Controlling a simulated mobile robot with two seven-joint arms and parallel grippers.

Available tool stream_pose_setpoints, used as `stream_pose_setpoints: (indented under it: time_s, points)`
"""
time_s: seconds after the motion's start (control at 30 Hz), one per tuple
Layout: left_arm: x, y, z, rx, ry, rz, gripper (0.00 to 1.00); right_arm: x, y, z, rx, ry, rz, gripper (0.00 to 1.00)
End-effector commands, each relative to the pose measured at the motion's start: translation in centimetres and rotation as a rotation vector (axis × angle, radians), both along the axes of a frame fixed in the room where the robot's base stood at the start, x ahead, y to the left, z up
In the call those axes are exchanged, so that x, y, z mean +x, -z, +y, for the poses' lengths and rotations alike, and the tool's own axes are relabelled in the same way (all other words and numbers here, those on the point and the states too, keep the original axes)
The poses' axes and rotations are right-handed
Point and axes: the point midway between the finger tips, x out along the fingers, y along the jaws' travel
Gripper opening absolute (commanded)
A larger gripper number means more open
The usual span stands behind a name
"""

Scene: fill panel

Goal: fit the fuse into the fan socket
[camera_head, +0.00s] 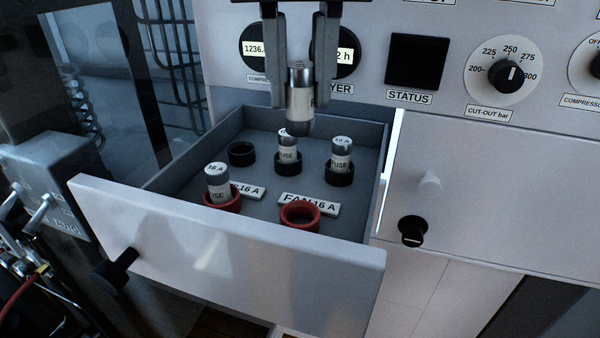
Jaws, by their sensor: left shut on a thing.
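The fan socket (300,225) is an empty red ring at the front right of the open drawer, behind it a label (308,204) reading FAN 16 A. My left gripper (300,98) is shut on a fuse (299,112), a pale cylinder with metal end caps. It holds the fuse upright above the back part of the drawer, clear of the drawer floor and farther back than the fan socket. My right gripper is not in view.
A 16 A fuse (217,182) stands in the other red socket at left. Two more fuses (288,152) (341,154) stand in black sockets; another black socket (241,154) is empty. The drawer front (230,235) rises before the sockets. The panel with dials (508,75) stands behind.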

Motion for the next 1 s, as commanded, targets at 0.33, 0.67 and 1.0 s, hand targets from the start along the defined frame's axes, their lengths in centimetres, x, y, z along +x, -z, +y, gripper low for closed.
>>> stream_pose_setpoints:
  time_s: [0.33, 0.67, 1.0]
  points:
    - [0.0, 7.2, 0.0, 0.001, 0.0, 0.001, 0.0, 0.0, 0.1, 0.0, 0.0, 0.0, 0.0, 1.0]
    - [0.0, 11.0, 0.0, 0.002, 0.0, 0.003, 0.0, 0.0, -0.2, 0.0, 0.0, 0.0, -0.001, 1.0]
    - [0.0, 12.2, 0.0, -0.002, 0.0, -0.001, 0.0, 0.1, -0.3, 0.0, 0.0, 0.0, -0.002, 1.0]
